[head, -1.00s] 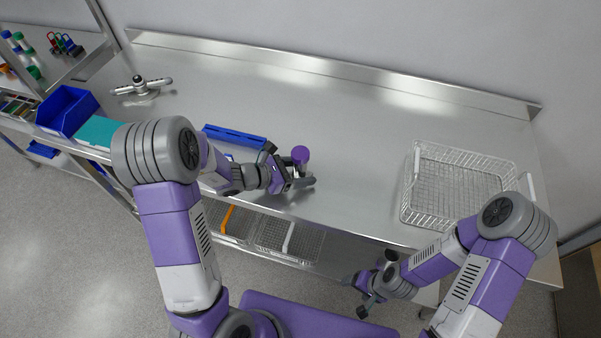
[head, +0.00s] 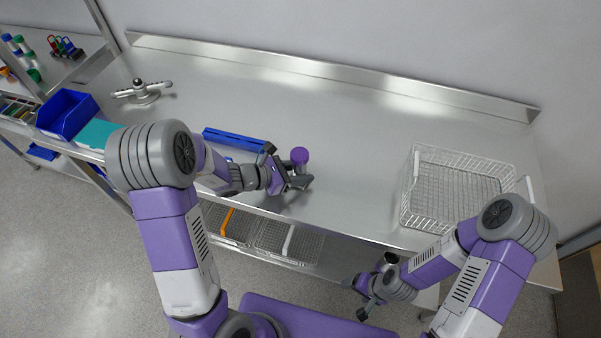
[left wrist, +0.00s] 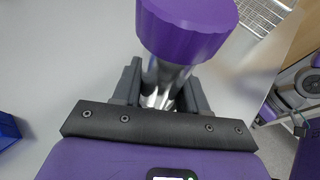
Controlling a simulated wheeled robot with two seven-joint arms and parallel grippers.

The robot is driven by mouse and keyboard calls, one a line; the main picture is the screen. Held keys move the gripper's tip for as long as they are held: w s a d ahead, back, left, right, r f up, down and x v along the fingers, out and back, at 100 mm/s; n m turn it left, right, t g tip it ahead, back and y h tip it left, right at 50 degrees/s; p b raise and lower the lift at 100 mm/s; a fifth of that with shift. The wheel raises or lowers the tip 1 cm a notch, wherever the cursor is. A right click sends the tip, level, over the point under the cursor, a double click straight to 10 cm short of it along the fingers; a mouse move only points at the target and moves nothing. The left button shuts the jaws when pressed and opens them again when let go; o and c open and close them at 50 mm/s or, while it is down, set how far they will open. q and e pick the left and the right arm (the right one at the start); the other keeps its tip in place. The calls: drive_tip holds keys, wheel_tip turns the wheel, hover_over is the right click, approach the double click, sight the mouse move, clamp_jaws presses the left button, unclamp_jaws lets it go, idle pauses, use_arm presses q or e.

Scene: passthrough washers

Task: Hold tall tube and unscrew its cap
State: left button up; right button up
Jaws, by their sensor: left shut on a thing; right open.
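The tall tube has a purple cap (head: 299,155) and stands in my left gripper (head: 300,178) over the bench. In the left wrist view the purple cap (left wrist: 188,28) sits on top of the shiny metal tube body (left wrist: 163,82). The two dark fingers of my left gripper (left wrist: 160,88) are shut on the tube body, below the cap. The tube's lower end is hidden by the gripper. My right gripper (head: 358,297) is open and empty, low in front of the bench's front edge, well to the right of the tube.
A blue rack (head: 235,139) lies on the steel bench (head: 340,120) behind my left gripper. A wire basket (head: 412,217) stands at the right. A blue bin (head: 66,112) and a small silver fixture (head: 141,90) are at the left. The bench's middle is clear.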

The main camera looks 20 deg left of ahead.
sight(306, 151)
use_arm(q)
wheel_tip(306, 151, up, 9)
drive_tip(key=p, duration=0.2)
drive_tip(key=shift+r+p, duration=0.1)
drive_tip(key=shift+p, duration=0.25)
drive_tip(key=o, duration=0.7)
clamp_jaws()
